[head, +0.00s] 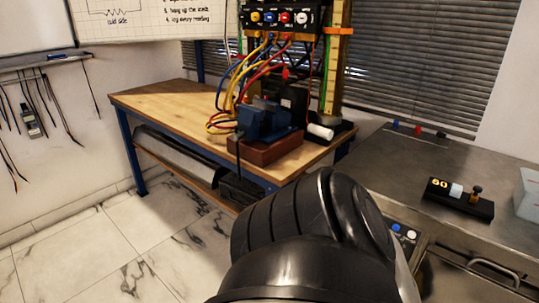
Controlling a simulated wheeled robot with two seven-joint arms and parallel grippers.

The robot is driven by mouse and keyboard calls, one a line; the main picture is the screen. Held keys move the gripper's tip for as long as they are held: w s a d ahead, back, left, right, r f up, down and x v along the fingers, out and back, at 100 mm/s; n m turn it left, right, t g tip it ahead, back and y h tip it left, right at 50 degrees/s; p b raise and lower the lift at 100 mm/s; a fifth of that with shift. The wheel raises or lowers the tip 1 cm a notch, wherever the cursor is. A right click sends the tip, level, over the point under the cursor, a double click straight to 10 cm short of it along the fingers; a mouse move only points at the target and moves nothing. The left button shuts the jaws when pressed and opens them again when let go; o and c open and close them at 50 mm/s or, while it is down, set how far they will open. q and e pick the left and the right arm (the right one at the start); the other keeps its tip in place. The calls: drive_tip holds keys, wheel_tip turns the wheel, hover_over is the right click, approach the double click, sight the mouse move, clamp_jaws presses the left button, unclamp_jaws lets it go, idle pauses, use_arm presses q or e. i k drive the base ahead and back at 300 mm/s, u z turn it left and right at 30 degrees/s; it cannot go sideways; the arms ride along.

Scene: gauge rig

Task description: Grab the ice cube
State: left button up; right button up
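I cannot make out an ice cube for certain. A small pale bluish piece (456,190) sits on a black block marked 60 (462,201), beside a dark brass-coloured knob. I cannot tell if it is ice. A pale translucent box-like thing (527,194) is cut off by the right edge; its contents are hidden. Both stand on the grey metal counter (400,158). Neither gripper shows; a large black link of my own arm fills the lower middle and hides part of the counter's front.
A wooden bench (160,100) at the back left holds a blue device (268,120) on a red-brown block, with several coloured cables. Small red, blue and black pieces lie along the counter's back. Below the counter's front is a drawer handle (495,268). Marble floor (100,250) at left is clear.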

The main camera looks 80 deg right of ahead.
sight(456, 191)
drive_tip(key=k, duration=1.6)
drive_tip(key=z, duration=0.05)
